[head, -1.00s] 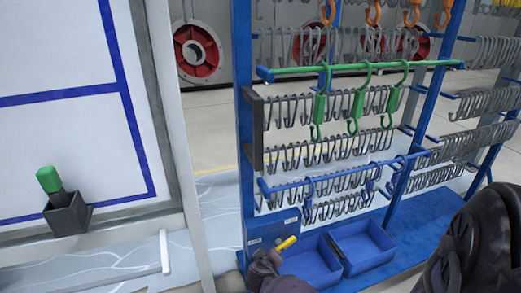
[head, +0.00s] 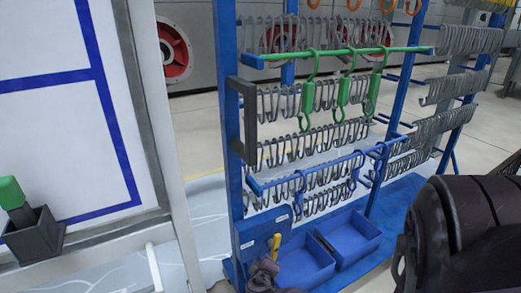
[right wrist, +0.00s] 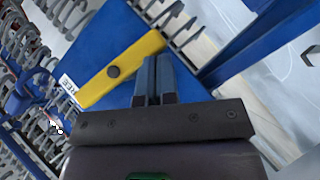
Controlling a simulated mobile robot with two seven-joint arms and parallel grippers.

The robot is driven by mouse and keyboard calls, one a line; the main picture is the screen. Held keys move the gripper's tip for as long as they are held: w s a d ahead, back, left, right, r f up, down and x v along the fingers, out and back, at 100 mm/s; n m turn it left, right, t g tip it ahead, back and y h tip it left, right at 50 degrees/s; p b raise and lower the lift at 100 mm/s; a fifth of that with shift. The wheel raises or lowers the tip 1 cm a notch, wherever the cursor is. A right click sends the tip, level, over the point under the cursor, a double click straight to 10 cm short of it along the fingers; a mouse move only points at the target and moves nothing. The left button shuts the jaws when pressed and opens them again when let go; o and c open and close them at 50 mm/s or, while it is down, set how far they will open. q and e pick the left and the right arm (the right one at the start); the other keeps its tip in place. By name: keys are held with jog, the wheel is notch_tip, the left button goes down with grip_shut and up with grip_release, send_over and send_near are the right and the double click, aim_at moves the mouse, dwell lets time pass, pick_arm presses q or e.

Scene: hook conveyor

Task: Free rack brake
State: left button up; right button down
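The blue rack (head: 232,150) stands in the middle of the head view, with a blue plate low on its left post. A yellow brake lever (head: 275,246) on that plate points nearly straight up, towards a white label. In the right wrist view the lever (right wrist: 122,70) has a dark pivot bolt, and its lower-left end lies close to a label reading "FREE" (right wrist: 68,84). My right gripper (right wrist: 153,80) has its two fingers together, with nothing visible between them. The fingertips are beside the lever's edge; I cannot tell if they touch.
Grey hooks hang in rows on the rack, and three green hooks (head: 342,92) hang from a green bar. Two blue bins (head: 352,236) sit at its base. A white panel with a green-handled tool in a dark holder (head: 35,236) stands at left.

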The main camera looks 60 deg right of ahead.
pick_arm(q)
jog(key=shift+w, duration=0.2)
pick_arm(e)
jog(key=shift+s+d+f, duration=0.2)
jog(key=shift+f, duration=0.05)
pick_arm(q)
jog(key=shift+a, duration=0.25)
pick_arm(e)
jog(key=shift+w+a, duration=0.1)
jog(key=shift+a, duration=0.05)
dwell(0.3)
